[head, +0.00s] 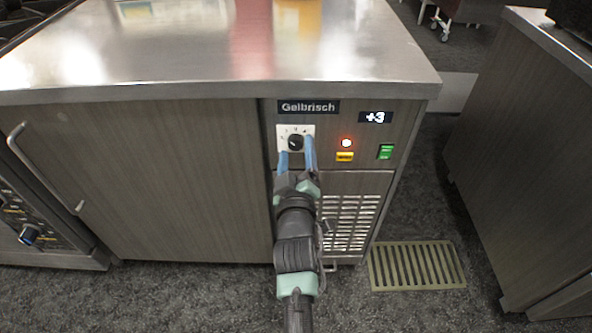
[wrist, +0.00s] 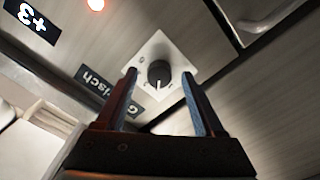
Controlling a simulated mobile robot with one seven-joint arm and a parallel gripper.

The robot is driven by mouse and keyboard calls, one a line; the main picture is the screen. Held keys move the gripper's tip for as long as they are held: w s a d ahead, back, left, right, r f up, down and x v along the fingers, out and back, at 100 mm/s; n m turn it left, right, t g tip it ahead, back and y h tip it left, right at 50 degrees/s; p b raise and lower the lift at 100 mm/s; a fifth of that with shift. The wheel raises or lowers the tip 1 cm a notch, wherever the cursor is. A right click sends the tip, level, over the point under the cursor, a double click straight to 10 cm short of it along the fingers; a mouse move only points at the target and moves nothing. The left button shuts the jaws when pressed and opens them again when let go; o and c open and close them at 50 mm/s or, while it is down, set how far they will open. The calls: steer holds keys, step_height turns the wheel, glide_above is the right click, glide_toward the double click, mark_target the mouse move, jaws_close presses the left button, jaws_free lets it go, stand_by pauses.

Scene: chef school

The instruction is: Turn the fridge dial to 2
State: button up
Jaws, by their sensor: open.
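The fridge dial is a small black knob (head: 295,142) on a white square plate (head: 282,131), on the front panel of the steel-topped fridge. In the wrist view the knob (wrist: 159,73) shows between and beyond the fingers, on its white plate (wrist: 155,47). A pale pointer line shows on the knob; the numbers are too small to read. My gripper (head: 297,155) is open, its two blue fingers on either side of the dial's lower part in the head view. In the wrist view my gripper (wrist: 158,90) holds nothing, and I cannot tell whether the fingertips touch the plate.
A "Gelbrisch" label (head: 308,107) is above the dial. A "+3" display (head: 375,117), a lit orange lamp (head: 346,143), a yellow switch (head: 345,157) and a green switch (head: 386,152) are to its right. A vent grille (head: 350,222) is below. A door handle (head: 42,165) is at left.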

steer(key=s+p, duration=0.3)
steer(key=s, duration=0.9)
steer(key=shift+s, duration=0.2)
